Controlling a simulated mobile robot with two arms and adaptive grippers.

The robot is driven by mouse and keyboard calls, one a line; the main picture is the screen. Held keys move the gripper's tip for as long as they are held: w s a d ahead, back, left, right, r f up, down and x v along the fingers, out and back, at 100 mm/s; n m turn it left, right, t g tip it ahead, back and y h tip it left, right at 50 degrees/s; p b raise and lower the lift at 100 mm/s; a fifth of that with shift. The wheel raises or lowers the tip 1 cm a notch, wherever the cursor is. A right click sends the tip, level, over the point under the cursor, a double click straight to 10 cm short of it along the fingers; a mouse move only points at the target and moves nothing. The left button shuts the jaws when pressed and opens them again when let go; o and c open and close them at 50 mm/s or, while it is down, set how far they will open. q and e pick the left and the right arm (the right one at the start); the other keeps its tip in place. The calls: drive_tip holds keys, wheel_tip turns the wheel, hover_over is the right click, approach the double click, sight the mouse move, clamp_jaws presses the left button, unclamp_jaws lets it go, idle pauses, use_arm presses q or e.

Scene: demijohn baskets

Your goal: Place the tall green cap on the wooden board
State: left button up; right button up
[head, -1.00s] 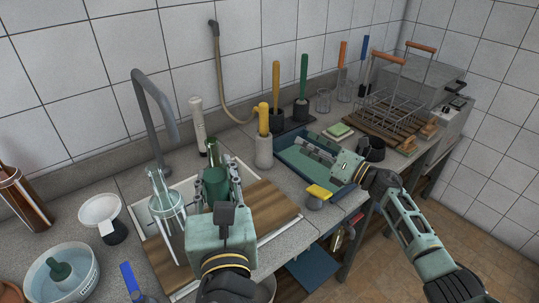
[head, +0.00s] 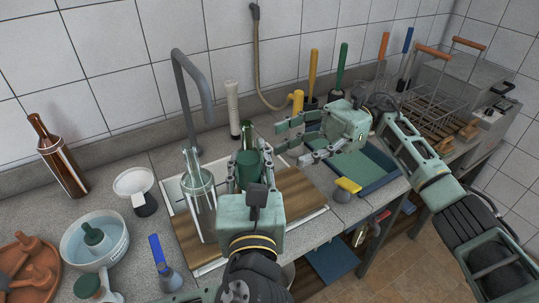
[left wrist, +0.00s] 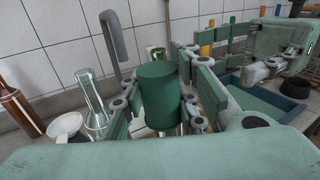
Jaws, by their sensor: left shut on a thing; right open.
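A tall dark green cap (head: 248,166) is held upright between the fingers of my left gripper (head: 250,172). The cap also shows as a plain cylinder in the left wrist view (left wrist: 158,95), between the fingers (left wrist: 160,108). A green glass bottle neck (head: 247,135) rises just behind it; its body is mostly hidden. The wooden board (head: 298,190) lies across the sink, partly covered by my left gripper. The cap's lower end is hidden in the head view, so I cannot tell whether it touches the board. My right gripper (head: 284,138) is open and empty, pointing left, near the bottle.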

sight(249, 167)
drive_tip(key=x, duration=1)
drive_tip(key=shift+s+a, duration=0.15)
drive_tip(key=shift+a, duration=0.2)
drive_tip(key=c, duration=1.1)
use_arm(q)
drive_tip(key=o, duration=1)
use_arm(e)
drive_tip(key=shift+c, duration=0.5)
use_arm(q)
drive_tip(key=shift+o, duration=0.2)
drive_tip(key=shift+s, duration=0.15)
